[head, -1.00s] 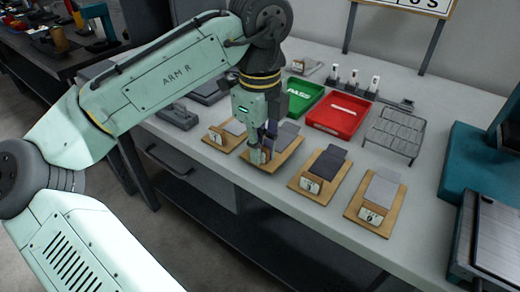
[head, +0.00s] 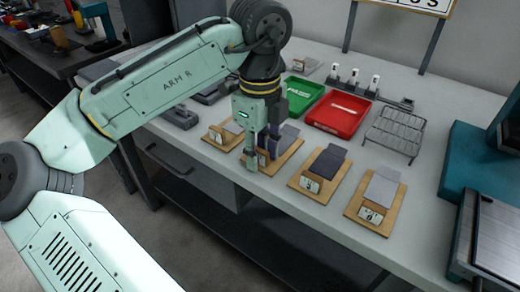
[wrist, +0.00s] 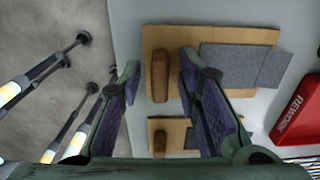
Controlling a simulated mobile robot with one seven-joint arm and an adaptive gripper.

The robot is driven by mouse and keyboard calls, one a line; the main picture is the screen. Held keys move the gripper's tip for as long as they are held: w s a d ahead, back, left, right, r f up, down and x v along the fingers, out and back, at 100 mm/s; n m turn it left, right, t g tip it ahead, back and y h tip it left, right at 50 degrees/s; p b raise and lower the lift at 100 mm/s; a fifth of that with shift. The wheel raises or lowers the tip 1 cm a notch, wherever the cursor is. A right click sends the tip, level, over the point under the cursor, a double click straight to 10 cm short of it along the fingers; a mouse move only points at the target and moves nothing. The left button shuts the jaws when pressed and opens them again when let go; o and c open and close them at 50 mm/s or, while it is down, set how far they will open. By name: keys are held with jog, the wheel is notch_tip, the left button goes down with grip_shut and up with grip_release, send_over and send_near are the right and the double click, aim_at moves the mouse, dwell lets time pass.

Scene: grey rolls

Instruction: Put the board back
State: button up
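Several wooden stands lie in a row along the bench front, each with a grey piece on it and a small upright label block. My gripper (head: 260,160) is over the second stand from the left (head: 286,156). In the wrist view my gripper (wrist: 158,78) is open, its purple fingers on either side of that stand's upright wooden block (wrist: 160,76), with gaps visible on both sides. The grey piece (wrist: 228,62) lies flat beyond the right finger. In the head view the fingers partly hide this stand. I cannot tell which piece is the task's board.
A green tray (head: 303,98) and a red tray (head: 338,113) stand behind the stands. A wire rack (head: 395,134) is to their right. Other stands (head: 319,175) (head: 376,201) flank the gripper's right side. A teal machine (head: 475,165) fills the right end.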

notch_tip(320, 180, up, 12)
jog(key=p, duration=0.1)
jog(key=shift+r+p, duration=0.15)
jog(key=shift+p, duration=0.25)
